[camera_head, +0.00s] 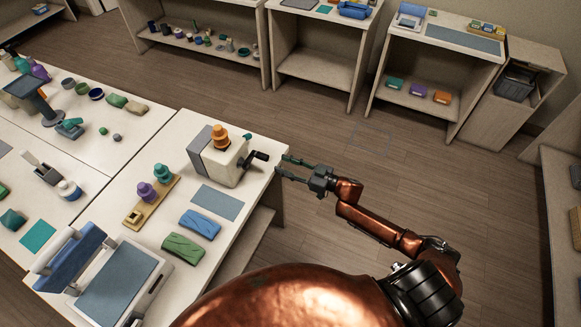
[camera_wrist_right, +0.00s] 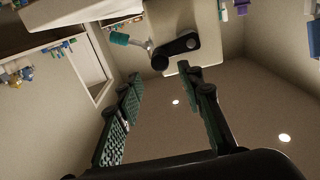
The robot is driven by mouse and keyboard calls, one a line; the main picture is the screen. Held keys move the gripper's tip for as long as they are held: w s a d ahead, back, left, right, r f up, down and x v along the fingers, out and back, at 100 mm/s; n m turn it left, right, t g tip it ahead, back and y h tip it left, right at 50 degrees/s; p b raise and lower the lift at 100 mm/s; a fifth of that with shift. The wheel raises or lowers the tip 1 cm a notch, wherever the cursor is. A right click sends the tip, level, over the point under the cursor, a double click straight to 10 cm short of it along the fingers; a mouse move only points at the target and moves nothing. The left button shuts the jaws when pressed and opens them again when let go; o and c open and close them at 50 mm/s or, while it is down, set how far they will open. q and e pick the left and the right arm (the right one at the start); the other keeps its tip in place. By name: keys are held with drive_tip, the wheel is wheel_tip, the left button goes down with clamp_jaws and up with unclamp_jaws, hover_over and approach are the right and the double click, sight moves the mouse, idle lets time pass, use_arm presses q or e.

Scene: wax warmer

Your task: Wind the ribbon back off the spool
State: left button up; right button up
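A cream machine (camera_head: 224,160) with a grey left side stands near the right edge of the table. An orange spool-like part (camera_head: 219,137) sits on its top. A dark crank (camera_head: 257,156) sticks out from its right side. The crank (camera_wrist_right: 176,50) also shows in the right wrist view, beyond the fingertips, with a teal-ended metal rod beside it. My right gripper (camera_head: 282,164) is open and empty, just right of the crank and apart from it. Its spread fingers (camera_wrist_right: 160,75) show in the wrist view. No loose ribbon can be made out. My left gripper is out of view.
A wooden stand (camera_head: 135,216) with purple and teal spools is left of the machine. A grey-blue mat (camera_head: 217,202), blue pack (camera_head: 193,224) and green pack (camera_head: 183,248) lie in front. Shelves line the back wall. The floor right of the table is clear.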

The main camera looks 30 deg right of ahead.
sight(268, 158)
drive_tip(key=b+x, duration=0.2)
drive_tip(key=x, duration=0.4)
drive_tip(key=shift+w, duration=0.1)
drive_tip(key=shift+w+a, duration=0.15)
idle(0.3)
idle(0.4)
clamp_jaws()
idle(0.5)
drive_tip(key=shift+r+p, duration=0.2)
drive_tip(key=shift+p, duration=0.2)
